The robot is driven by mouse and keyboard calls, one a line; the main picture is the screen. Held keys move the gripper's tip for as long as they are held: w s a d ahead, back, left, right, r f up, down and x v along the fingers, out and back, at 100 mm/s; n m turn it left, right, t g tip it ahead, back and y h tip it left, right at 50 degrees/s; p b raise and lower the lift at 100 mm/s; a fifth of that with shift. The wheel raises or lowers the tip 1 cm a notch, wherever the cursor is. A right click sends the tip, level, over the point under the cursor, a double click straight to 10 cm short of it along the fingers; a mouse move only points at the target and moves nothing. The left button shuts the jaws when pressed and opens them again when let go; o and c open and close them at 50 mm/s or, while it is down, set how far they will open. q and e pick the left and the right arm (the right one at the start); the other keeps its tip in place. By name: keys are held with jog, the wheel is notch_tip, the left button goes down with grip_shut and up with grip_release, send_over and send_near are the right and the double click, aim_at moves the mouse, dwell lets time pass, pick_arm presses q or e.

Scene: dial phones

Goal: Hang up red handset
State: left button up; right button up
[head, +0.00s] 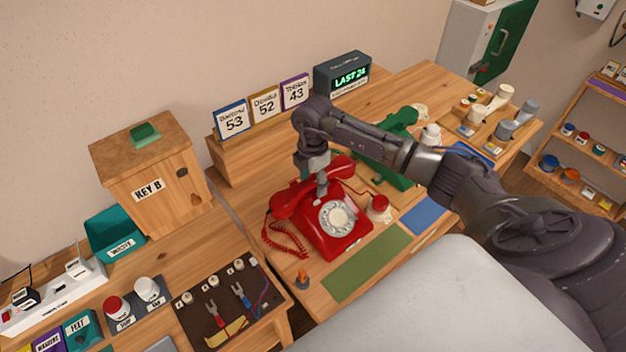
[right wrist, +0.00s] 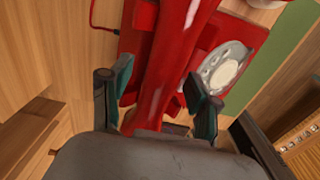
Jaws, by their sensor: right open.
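A red dial phone (head: 341,226) stands on the wooden desk, with its pale round dial (head: 337,217) facing up. Its red handset (head: 293,203) lies across the top of the phone, and the coiled red cord hangs at the left. I cannot tell whether the handset sits fully in the cradle. My right gripper (head: 321,184) points down at the handset's middle. In the right wrist view the open fingers (right wrist: 158,100) stand on either side of the red handset (right wrist: 175,65), with the dial (right wrist: 224,69) to the right. My left gripper is not in view.
A green phone (head: 397,165) stands behind my right arm. A red button (head: 379,204) is just right of the red phone. A green mat (head: 366,263) lies in front, and a small orange-topped peg (head: 302,276) stands near the desk's front edge. A wooden box (head: 153,180) is at the left.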

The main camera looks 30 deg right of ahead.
notch_tip(320, 180, up, 12)
dwell(0.6)
dwell(0.5)
